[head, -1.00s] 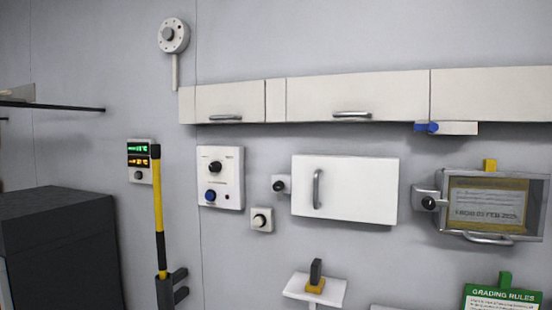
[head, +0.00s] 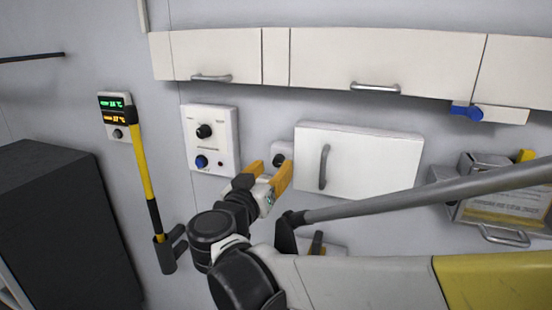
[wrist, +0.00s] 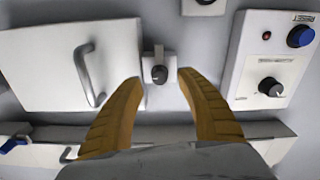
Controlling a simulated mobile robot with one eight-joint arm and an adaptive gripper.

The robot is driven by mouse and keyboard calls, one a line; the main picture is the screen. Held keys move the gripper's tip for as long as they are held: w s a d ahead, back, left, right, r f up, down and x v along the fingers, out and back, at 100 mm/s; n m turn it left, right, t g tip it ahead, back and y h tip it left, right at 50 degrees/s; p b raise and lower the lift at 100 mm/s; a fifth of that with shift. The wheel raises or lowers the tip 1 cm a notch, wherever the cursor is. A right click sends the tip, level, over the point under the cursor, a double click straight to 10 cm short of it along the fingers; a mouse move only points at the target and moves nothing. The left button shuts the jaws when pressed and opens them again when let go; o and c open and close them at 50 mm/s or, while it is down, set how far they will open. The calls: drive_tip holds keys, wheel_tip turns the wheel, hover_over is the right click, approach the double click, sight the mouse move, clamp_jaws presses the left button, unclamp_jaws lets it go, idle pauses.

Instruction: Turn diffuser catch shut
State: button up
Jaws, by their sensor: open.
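A small black catch knob on a white plate (head: 279,150) sits on the wall at the left edge of a closed white door (head: 370,165) with a grey handle. In the wrist view, which is upside down, the black knob (wrist: 159,74) shows between my two orange fingers. My gripper (head: 271,168) is open and empty. Its fingertips point at the knob and cover part of its plate in the head view. In the wrist view I see no contact, and the remaining gap in depth is unclear. The door also shows in the wrist view (wrist: 50,70).
A control panel (head: 212,155) with a black and a blue knob is left of the catch. Long wall cupboards (head: 215,50) run above. A yellow-black pole (head: 145,170) stands at left. A framed case (head: 510,200) is at right, partly behind my arm.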

sight(277, 164)
drive_tip(key=shift+x, duration=1.95)
drive_tip(key=shift+s, duration=0.1)
clamp_jaws()
